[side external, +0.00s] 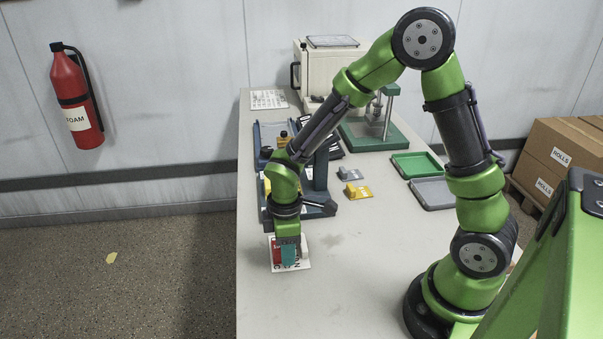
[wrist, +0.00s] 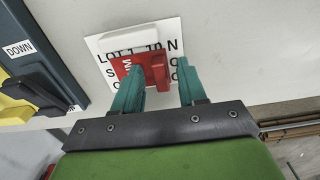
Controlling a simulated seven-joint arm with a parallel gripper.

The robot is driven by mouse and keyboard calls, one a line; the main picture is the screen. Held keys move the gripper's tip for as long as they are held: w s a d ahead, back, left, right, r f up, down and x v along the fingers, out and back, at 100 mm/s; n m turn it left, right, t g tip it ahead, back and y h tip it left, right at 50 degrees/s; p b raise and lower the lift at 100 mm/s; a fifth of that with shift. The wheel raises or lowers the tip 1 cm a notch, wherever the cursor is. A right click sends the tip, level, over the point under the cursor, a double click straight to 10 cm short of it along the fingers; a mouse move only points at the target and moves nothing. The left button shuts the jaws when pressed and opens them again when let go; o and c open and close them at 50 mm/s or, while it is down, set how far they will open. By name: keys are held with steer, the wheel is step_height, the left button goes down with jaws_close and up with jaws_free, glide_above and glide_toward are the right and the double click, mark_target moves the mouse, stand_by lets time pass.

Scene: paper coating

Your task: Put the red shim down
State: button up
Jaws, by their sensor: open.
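The red shim (wrist: 131,73) lies on a white printed card (wrist: 104,48), against a white block (wrist: 128,41), in the wrist view. Its raised red tab stands between my fingers. My gripper (wrist: 160,66) is open, with one teal finger on each side of the tab and a clear gap on the right side. The left finger hides part of the shim, and I cannot tell whether it touches. In the side external view my gripper (side external: 289,252) is low over the card (side external: 304,264) near the table's left edge, and the red shim (side external: 277,254) shows beside the fingers.
A dark blue rack (wrist: 38,50) with a DOWN label and yellow pieces stands left of the card. A grey piece (side external: 350,174) and a yellow piece (side external: 358,191) lie farther back. Green (side external: 414,165) and grey trays (side external: 432,192) lie right. The front table is clear.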

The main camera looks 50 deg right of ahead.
step_height(320, 180, up, 11)
steer(key=s+d+r+m+t+y, duration=0.2)
steer(key=s+d+r+m+t, duration=0.1)
steer(key=s+r+m+t, duration=0.4)
steer(key=s+r+m, duration=0.3)
steer(key=r+m, duration=0.1)
steer(key=m, duration=0.2)
steer(key=shift+s+r, duration=0.25)
steer(key=shift+r, duration=0.15)
